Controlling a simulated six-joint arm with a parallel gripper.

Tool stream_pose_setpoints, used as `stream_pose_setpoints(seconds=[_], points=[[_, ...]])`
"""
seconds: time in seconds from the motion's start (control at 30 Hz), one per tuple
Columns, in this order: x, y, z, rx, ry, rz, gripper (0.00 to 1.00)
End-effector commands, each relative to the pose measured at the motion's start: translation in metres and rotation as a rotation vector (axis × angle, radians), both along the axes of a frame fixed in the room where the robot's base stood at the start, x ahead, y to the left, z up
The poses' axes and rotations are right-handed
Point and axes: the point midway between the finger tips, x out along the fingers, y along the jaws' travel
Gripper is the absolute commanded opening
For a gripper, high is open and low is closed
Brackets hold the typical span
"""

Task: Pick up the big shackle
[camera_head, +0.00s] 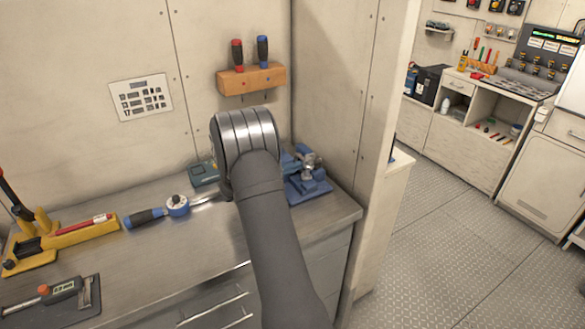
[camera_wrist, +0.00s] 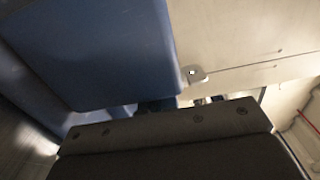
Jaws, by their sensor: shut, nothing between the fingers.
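I cannot make out a big shackle in either view. In the head view, a blue vise-like fixture (camera_head: 310,187) sits at the bench's right end, with a grey metal piece (camera_head: 309,161) on top. I cannot tell whether that piece is a shackle. My arm covers part of the fixture and hides my gripper in the head view. In the wrist view, my gripper (camera_wrist: 165,125) shows as a dark grey bolted block along the bottom, shut and empty. A large blue surface (camera_wrist: 95,50) is very close ahead; contact cannot be judged.
A wooden rack (camera_head: 251,79) with two screwdrivers hangs on the wall. Open floor (camera_head: 440,250) lies right of the partition.

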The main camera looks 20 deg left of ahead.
Motion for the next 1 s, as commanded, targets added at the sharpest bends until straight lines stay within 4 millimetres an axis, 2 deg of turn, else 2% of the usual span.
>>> stream_pose_setpoints(seconds=[0.17,0.63,0.8,1.0], points=[[-0.011,0.011,0.0,-0.001,-0.001,0.0,0.0],[-0.083,0.084,0.0,-0.001,-0.001,0.004,0.0],[-0.096,0.096,0.0,0.0,0.0,0.002,0.0],[-0.1,0.1,0.0,-0.001,-0.001,0.0,0.0]])
